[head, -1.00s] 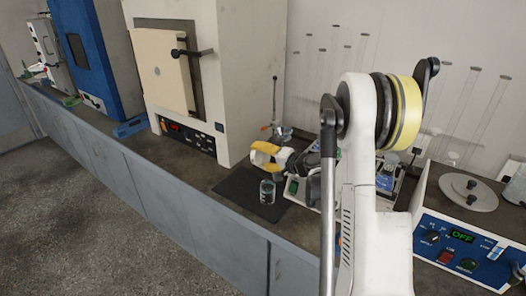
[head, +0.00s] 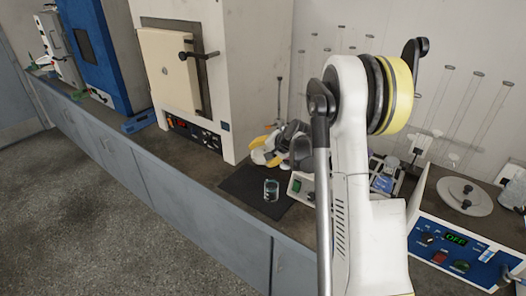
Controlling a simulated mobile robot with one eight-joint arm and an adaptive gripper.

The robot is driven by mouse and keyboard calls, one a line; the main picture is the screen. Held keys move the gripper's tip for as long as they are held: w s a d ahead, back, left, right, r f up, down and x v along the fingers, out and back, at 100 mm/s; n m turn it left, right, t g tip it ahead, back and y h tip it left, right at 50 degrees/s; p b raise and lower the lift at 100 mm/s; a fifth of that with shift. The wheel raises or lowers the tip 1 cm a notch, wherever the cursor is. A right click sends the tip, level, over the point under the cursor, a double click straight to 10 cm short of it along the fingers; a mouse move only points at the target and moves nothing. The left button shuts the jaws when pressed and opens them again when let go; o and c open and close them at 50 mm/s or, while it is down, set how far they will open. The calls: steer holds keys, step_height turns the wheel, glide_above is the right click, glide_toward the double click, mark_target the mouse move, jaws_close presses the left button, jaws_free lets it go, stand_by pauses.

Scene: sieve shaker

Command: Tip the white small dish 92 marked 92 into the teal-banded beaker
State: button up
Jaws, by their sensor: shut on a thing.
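The teal-banded beaker (head: 271,190) stands upright on a dark mat (head: 240,184) on the bench. My gripper (head: 264,156), with yellow and white parts, is above and behind the beaker, apart from it. It is shut on a small white thing (head: 257,157) at its left end, which looks like the white small dish. The mark 92 and the dish's contents are too small to see. My arm hides part of the bench to the right of the beaker.
A large cream furnace (head: 170,70) stands behind and left of the mat. A metal stand rod (head: 279,100) rises behind my gripper. The bench's front edge is close to the mat.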

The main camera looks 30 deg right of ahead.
steer(key=shift+w+a+r+g+h+p, duration=0.1)
steer(key=shift+w+g+h+p, duration=0.05)
steer(key=shift+g+p, duration=0.35)
steer(key=shift+w+r+g+h+p, duration=0.1)
steer(key=shift+g+h+p, duration=0.05)
steer(key=shift+g+p, duration=0.35)
steer(key=shift+w+f+g+h, duration=0.1)
steer(key=shift+f+g+h, duration=0.15)
steer(key=shift+g, duration=0.45)
steer(key=shift+f+g, duration=0.2)
steer(key=shift+g, duration=0.3)
